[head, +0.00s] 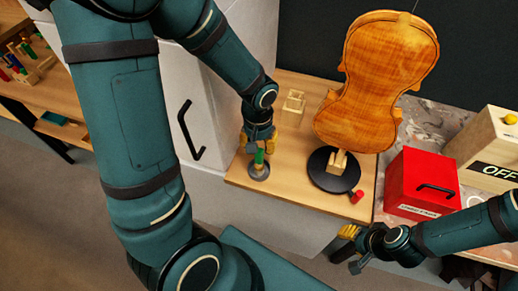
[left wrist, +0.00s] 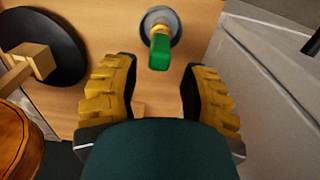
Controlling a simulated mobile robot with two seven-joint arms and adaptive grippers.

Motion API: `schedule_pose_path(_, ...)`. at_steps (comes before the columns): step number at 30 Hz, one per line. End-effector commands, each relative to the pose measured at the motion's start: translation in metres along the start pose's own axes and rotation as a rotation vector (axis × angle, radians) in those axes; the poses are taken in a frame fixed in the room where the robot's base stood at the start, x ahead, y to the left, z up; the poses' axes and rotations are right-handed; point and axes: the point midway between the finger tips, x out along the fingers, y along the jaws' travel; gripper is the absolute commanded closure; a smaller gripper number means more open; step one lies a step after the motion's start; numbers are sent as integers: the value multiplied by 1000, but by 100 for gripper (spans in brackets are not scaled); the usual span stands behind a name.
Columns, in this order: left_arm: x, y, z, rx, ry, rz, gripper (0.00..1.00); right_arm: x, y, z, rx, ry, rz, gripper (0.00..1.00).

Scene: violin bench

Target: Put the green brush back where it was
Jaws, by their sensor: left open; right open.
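The green brush (head: 259,157) stands upright in a small round grey holder (head: 258,174) near the front left edge of the wooden bench. In the left wrist view the green brush (left wrist: 160,54) shows with a yellow band, and the grey holder (left wrist: 174,22) is around its lower end. My left gripper (head: 257,142) is open just above and behind the brush. In the left wrist view its two yellow padded fingers (left wrist: 158,90) are wide apart, with the brush beyond the gap and nothing between them. My right gripper (head: 346,243) is open and empty off the bench's front right corner.
A violin body (head: 385,75) stands on a black round base (head: 322,176) right of the brush. A small wooden frame (head: 293,102) is behind. A small red object (head: 357,196) lies by the right edge. A red box (head: 418,180) and an OFF box (head: 482,145) stand right.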

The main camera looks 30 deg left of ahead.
Motion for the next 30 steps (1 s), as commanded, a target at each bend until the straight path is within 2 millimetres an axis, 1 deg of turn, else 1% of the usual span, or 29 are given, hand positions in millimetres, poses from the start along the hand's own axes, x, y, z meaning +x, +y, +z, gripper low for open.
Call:
schedule_pose_path(1, -14, 0, -1, -1, 5, 2, 56, -5, -2, -1, 1, 2, 0, 53)
schedule_pose_path(3, -28, 0, -1, 0, 5, 1, 56, -8, -3, -3, 2, 6, 1, 53)
schedule_pose_path(6, -43, 0, -1, -1, 3, 1, 56, -12, -4, -5, 3, 10, 1, 53)
schedule_pose_path(10, -56, 0, 0, 0, 1, 0, 56, -14, -5, -6, 4, 13, 1, 53)
schedule_pose_path(15, -63, 0, 0, 1, -1, 0, 56, -15, -6, -7, 5, 15, 2, 53)
schedule_pose_path(30, -62, 0, 0, 0, -1, 0, 56, -14, -5, -7, 5, 15, 2, 53)
